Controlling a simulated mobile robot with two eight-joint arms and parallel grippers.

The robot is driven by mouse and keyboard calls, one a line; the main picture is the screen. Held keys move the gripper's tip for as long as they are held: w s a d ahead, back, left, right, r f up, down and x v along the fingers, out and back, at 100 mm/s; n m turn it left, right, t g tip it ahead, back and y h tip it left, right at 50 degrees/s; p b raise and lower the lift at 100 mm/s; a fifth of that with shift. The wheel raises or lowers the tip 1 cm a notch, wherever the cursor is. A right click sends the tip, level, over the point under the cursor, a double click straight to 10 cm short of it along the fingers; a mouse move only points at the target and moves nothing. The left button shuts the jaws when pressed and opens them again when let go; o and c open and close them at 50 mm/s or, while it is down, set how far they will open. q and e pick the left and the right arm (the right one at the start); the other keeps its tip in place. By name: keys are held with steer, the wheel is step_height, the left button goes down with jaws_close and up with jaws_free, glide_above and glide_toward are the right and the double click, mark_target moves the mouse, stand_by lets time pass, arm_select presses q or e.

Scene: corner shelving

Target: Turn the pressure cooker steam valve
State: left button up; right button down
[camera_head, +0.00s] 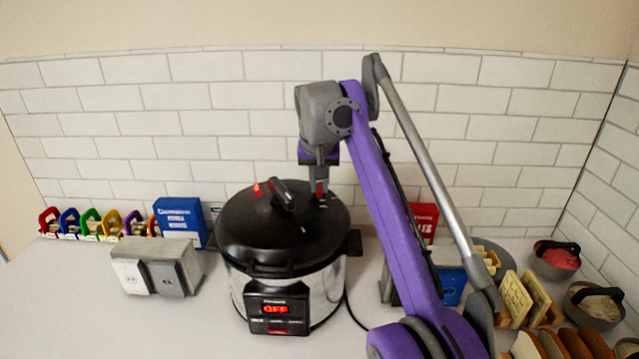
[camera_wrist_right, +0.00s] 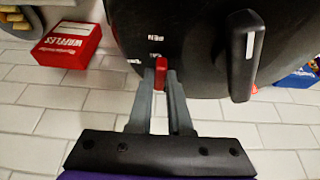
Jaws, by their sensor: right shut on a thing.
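The pressure cooker (camera_head: 253,233) stands on the counter with its black lid closed and a display reading OFF. My right gripper (camera_head: 319,196) reaches down onto the back right of the lid. In the right wrist view its two fingers (camera_wrist_right: 162,72) are shut on the red steam valve (camera_wrist_right: 162,63). Lettering is printed on the lid beside the valve, partly hidden by the fingers. The black lid handle (camera_head: 281,194) stands near the lid's middle and also shows in the right wrist view (camera_wrist_right: 243,55). My left gripper is not in view.
A grey outlet box (camera_head: 158,264) and a blue box (camera_head: 180,219) stand left of the cooker. A red waffles box (camera_wrist_right: 70,43), bowls (camera_head: 555,262) and bread slices (camera_head: 565,343) are to the right. The front left counter is clear.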

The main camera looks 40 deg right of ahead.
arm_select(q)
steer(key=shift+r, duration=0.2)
arm_select(e)
steer(key=shift+s+d+r+n+t+y+p, duration=0.15)
steer(key=shift+d+n+t+y+p, duration=0.15)
steer(key=shift+n+p, duration=0.55)
steer(key=n+p, duration=0.1)
steer(key=n, duration=0.1)
steer(key=d+n+y+p, duration=0.1)
steer(key=n, duration=0.1)
steer(key=shift+s+r+n+t, duration=0.1)
steer(key=shift+s+n+t, duration=0.05)
steer(key=shift+n+t, duration=0.15)
steer(key=shift+d+n+y+p, duration=0.3)
steer(key=shift+n+y+p, duration=0.6)
steer(key=shift+n, duration=0.35)
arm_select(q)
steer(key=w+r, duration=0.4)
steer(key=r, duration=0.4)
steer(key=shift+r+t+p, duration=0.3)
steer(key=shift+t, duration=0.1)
arm_select(e)
steer(key=shift+d+f+n, duration=0.15)
steer(key=shift+f+n, duration=0.05)
steer(key=shift+n, duration=0.4)
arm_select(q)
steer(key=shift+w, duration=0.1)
